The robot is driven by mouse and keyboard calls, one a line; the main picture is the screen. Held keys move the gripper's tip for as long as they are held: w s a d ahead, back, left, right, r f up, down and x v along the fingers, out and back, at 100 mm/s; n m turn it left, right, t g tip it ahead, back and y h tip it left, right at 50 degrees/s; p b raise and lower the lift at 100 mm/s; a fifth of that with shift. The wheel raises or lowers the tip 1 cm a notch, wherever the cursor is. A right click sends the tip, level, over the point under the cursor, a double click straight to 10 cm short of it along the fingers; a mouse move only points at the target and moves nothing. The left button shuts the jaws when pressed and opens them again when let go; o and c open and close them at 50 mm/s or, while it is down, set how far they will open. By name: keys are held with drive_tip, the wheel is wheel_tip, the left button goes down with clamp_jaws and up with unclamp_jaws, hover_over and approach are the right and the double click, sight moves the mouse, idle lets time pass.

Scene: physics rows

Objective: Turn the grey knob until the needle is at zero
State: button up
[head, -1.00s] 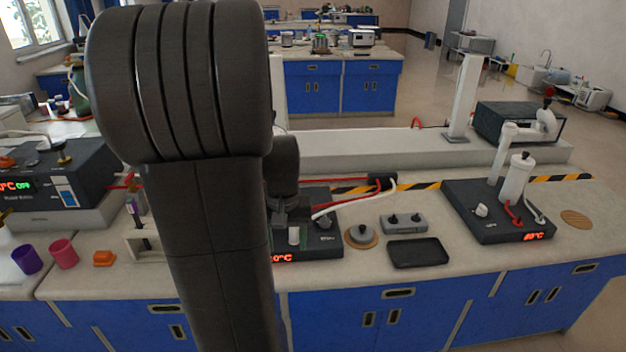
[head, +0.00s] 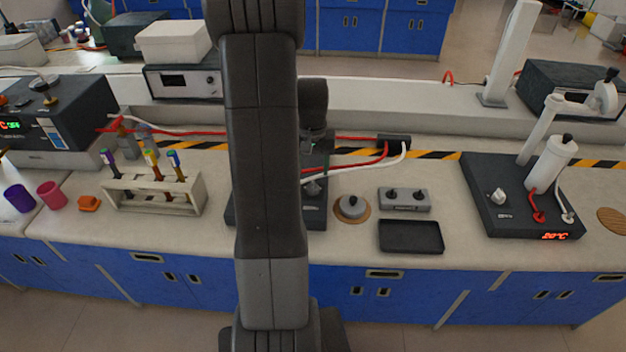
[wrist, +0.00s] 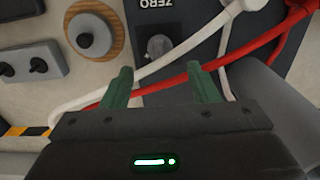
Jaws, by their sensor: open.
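In the wrist view the grey knob (wrist: 157,46) sits on a dark panel (wrist: 185,55) next to the word ZERO. My gripper (wrist: 162,88) is open, with its two green fingers apart and nothing between them. The knob shows beyond the fingertips, roughly in line with the gap, and the fingers do not appear to touch it. In the head view my gripper (head: 317,142) hangs over a dark device (head: 316,212), mostly hidden behind my arm. The knob is hidden there. I see no needle or dial in either view.
Red (wrist: 255,57) and white (wrist: 168,60) cables cross near the fingers. A round grey knob on a wooden disc (head: 351,217), a two-knob box (head: 404,206) and a black tray (head: 411,236) stand to the right. A tube rack (head: 155,197) stands left.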

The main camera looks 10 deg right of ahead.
sight(312, 184)
wheel_tip(312, 184, down, 6)
idle(0.4)
drive_tip(key=c, duration=1)
